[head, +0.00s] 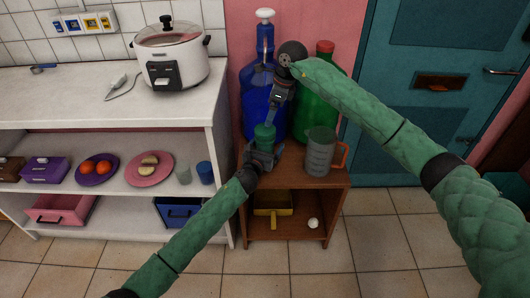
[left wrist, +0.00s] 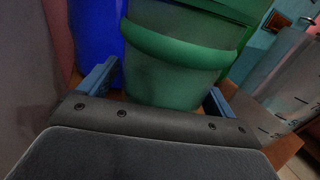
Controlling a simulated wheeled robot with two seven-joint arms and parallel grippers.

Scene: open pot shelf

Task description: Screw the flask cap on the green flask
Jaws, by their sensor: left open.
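The small green flask (head: 264,135) stands upright on the brown wooden stand. My left gripper (head: 263,155) is low at the flask, with its jaws open. In the left wrist view the green flask (left wrist: 180,60) fills the space between the two blue fingers (left wrist: 160,92), one on each side; whether they touch it is unclear. My right gripper (head: 277,108) points down just above the flask, in front of the big blue bottle. Its fingertips are too small and dark to tell whether they hold anything. I cannot make out the flask cap as a separate thing.
A big blue bottle (head: 256,100) and a big green bottle (head: 318,112) with a red cap stand close behind. A grey measuring jug (head: 319,155) with an orange handle stands right of the flask. A white counter (head: 75,95) with a cooker (head: 172,55) is at left.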

